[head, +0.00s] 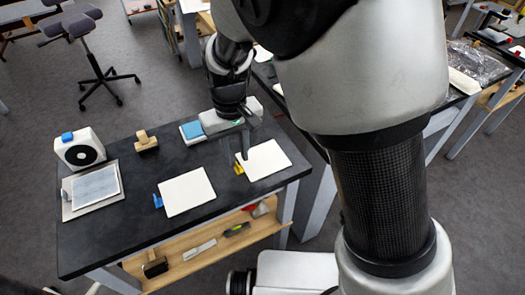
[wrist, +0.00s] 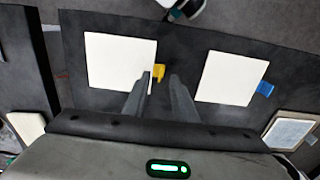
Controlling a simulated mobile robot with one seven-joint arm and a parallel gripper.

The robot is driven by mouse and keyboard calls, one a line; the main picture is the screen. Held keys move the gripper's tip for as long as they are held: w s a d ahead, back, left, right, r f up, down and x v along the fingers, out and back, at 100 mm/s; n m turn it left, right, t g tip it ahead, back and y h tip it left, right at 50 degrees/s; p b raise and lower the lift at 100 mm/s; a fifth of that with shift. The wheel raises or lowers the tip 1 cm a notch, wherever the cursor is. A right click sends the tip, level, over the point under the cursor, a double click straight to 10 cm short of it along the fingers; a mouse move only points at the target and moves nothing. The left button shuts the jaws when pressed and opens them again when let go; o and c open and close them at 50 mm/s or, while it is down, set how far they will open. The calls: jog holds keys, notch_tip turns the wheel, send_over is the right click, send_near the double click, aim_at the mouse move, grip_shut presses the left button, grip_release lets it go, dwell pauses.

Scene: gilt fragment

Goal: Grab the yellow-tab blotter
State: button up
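The yellow-tab blotter (head: 267,159) is a white square sheet lying flat at the right end of the black table, with its yellow tab (head: 238,168) on the left edge. In the wrist view the blotter (wrist: 118,62) is left of centre and its yellow tab (wrist: 159,72) shows between my fingertips. My gripper (wrist: 161,78) is open and empty. In the head view my gripper (head: 242,151) hangs over the tab side of the blotter. The exact height of the fingertips above the tab is hard to tell.
A similar white blotter (head: 188,192) with a blue tab (head: 157,201) lies to the left. A framed pad (head: 94,187), a white box with a dark round face (head: 80,150), a wooden block (head: 146,141) and a blue-topped pad (head: 192,131) stand farther left and back.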

notch_tip(320, 180, down, 2)
jog(key=shift+f, duration=0.25)
grip_shut()
